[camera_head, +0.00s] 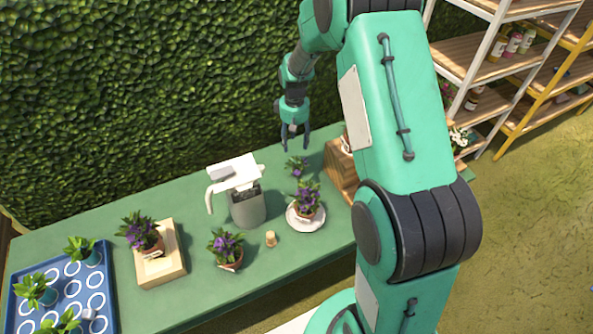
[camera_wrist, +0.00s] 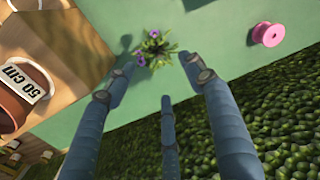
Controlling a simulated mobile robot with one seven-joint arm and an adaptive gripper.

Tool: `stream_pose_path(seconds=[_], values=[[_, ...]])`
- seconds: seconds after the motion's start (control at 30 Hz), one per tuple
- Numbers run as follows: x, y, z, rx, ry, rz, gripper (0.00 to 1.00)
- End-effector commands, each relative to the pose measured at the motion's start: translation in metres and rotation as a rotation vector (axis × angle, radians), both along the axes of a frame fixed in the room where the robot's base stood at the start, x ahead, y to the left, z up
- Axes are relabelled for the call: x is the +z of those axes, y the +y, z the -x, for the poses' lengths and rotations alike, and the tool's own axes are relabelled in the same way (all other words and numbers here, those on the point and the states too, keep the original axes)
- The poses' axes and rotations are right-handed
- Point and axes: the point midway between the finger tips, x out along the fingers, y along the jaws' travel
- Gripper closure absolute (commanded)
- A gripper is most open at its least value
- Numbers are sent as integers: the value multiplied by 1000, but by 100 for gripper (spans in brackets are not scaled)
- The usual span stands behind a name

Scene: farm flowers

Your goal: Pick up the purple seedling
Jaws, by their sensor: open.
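A small purple-flowered seedling (camera_head: 296,167) lies or stands on the green table near its back edge, behind a potted purple plant on a white saucer. It also shows in the wrist view (camera_wrist: 155,48), beyond my fingertips. My gripper (camera_head: 295,132) hangs above and behind it, open and empty, with its fingers pointing down. In the wrist view the spread fingers (camera_wrist: 160,85) frame the seedling without touching it. Whether the seedling has a pot or root plug is too small to tell.
The green table (camera_head: 190,305) holds a grey watering can (camera_head: 247,208), potted purple plants (camera_head: 227,250), a white saucer (camera_head: 306,225), a small cork-like piece (camera_head: 271,239) and a blue tray (camera_head: 108,300). A wooden crate (camera_head: 342,172) stands right of the seedling. A pink spool (camera_wrist: 267,34) shows in the wrist view.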

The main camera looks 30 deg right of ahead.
Motion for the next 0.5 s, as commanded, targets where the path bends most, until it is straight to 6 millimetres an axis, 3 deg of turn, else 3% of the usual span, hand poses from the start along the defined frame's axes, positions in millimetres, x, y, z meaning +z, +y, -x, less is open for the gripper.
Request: stream_pose_path(seconds=[0.17,0.5], values=[[-17,-5,-4,5,11,-2,46],[-18,-5,-4,6,11,-2,46]])
